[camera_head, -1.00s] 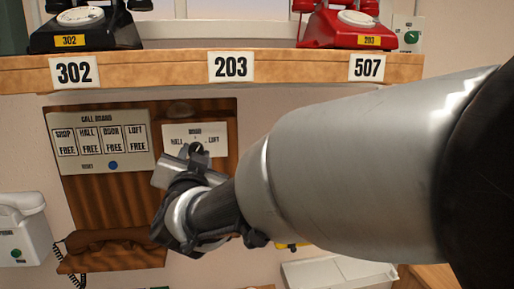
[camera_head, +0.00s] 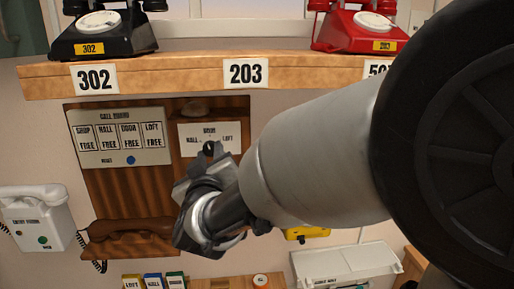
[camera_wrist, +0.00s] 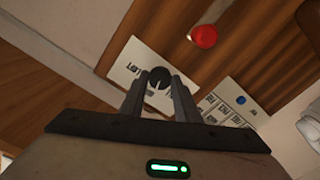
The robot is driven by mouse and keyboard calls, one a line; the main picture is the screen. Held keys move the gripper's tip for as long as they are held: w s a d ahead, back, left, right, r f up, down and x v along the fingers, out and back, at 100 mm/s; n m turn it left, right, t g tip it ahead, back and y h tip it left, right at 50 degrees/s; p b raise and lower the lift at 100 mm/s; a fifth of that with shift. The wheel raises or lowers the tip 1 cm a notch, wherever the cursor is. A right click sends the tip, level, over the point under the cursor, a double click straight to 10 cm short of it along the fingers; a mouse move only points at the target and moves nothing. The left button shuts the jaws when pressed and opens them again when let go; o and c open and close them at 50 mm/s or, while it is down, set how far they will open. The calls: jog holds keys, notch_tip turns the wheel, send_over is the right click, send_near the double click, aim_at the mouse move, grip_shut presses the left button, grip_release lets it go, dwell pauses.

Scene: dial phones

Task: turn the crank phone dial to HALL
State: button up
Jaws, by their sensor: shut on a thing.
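The crank phone is a wooden wall board (camera_head: 105,192) with a brown handset (camera_head: 130,229) on its lower ledge. A white plate (camera_head: 229,136) on its right side reads DOOR, HALL and LOFT, partly covered. The dial is a small dark knob (camera_head: 208,148) on that plate; the wrist view also shows the knob (camera_wrist: 158,78). My gripper (camera_wrist: 158,86) is closed around the knob, one finger on each side. In the head view my gripper (camera_head: 203,172) hides the plate's lower part. Which label the knob points to cannot be told.
A call board (camera_head: 118,136) with a blue button is at the upper left of the wood. A shelf (camera_head: 150,77) above holds a black phone (camera_head: 102,35) and a red phone (camera_head: 362,30). A white wall phone (camera_head: 37,216) hangs left. A red round part (camera_wrist: 203,36) shows near the plate.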

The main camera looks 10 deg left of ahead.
jog(key=n, duration=0.1)
jog(key=n+p, duration=0.1)
jog(key=n, duration=0.1)
jog(key=n+p, duration=0.1)
jog(key=shift+r+n, duration=0.25)
jog(key=shift+n, duration=0.05)
jog(key=shift+n+p, duration=0.8)
jog(key=shift+n, duration=1.1)
jog(key=o, duration=1)
jog(key=shift+w+f, duration=0.1)
jog(key=shift+f, duration=0.05)
jog(key=shift+o, duration=0.2)
jog(key=shift+f, duration=0.1)
